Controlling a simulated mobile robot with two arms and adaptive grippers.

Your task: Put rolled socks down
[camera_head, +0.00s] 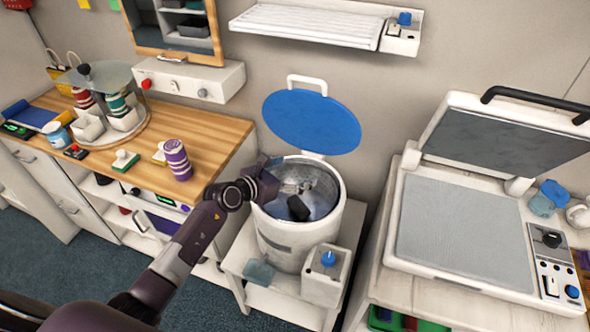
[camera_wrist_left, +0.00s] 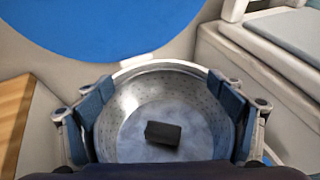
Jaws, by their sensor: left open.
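A small dark block-like thing, which may be the rolled socks (camera_head: 298,208), lies inside a round metal drum (camera_head: 335,225) with a raised blue lid (camera_head: 311,121). In the left wrist view the dark thing (camera_wrist_left: 163,133) rests on the drum's floor, between and beyond my fingers. My left gripper (camera_head: 268,180) is at the drum's left rim, over its opening. In the left wrist view its two blue-padded fingers (camera_wrist_left: 165,115) are wide apart with nothing between them. The right gripper is not in view.
A wooden counter (camera_head: 216,112) on the left holds a purple striped roll (camera_head: 177,160) and a round tiered stand (camera_head: 98,75). A flat press (camera_head: 460,222) with its lid up stands on the right. A white box with a blue knob (camera_head: 328,275) sits before the drum.

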